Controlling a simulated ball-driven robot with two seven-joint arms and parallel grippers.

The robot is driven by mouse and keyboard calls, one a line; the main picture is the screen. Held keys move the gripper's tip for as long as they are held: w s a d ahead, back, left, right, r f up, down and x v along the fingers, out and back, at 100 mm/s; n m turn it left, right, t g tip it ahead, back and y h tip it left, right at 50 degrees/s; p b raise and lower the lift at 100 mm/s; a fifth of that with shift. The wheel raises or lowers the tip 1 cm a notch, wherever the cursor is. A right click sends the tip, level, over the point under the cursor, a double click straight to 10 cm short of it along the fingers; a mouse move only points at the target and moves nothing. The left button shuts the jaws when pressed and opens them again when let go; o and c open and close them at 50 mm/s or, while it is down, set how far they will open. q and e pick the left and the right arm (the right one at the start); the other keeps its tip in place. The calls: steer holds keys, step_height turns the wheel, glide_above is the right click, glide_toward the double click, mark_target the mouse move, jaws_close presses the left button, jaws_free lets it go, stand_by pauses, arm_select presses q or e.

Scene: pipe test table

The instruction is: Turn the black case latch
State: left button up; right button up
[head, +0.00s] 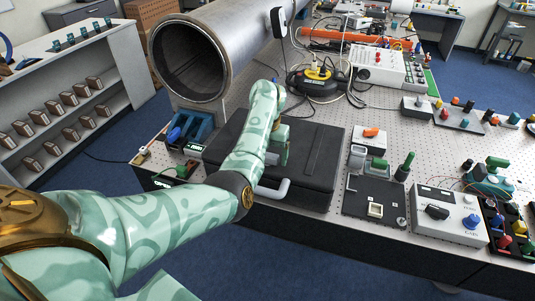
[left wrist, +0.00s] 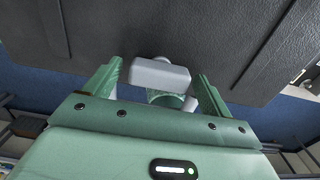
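The black case (head: 317,152) lies flat on the perforated table. A light grey handle (head: 272,191) shows at its near edge. My left gripper (head: 277,160) points down at the case's top, behind the handle; my own forearm hides part of the lid. In the left wrist view, the fingers of my left gripper (left wrist: 158,72) stand apart on either side of a light grey block (left wrist: 160,75), seemingly the latch, with a visible gap at each side. The black case surface (left wrist: 240,45) fills the background there. Whether the fingers reach around the block's depth is unclear. My right gripper is not in view.
A large metal pipe (head: 222,45) lies behind the case. A small panel with switches (head: 375,199) and a grey instrument box (head: 447,213) stand to the right. Blue bins (head: 188,130) stand at the case's left. Cables run behind.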

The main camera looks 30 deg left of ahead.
arm_select(q)
steer(key=c, duration=0.8)
steer(key=shift+n, duration=0.5)
steer(key=n+b, duration=0.2)
steer(key=n, duration=0.1)
steer(key=shift+f+n, duration=0.1)
steer(key=shift+n, duration=0.3)
steer(key=n+b, duration=0.2)
steer(key=n, duration=0.2)
steer(key=n+b, duration=0.3)
steer(key=n, duration=0.2)
steer(key=shift+n+b, duration=0.35)
steer(key=shift+n, duration=0.05)
steer(key=shift+n+b, duration=1)
steer(key=shift+n, duration=0.9)
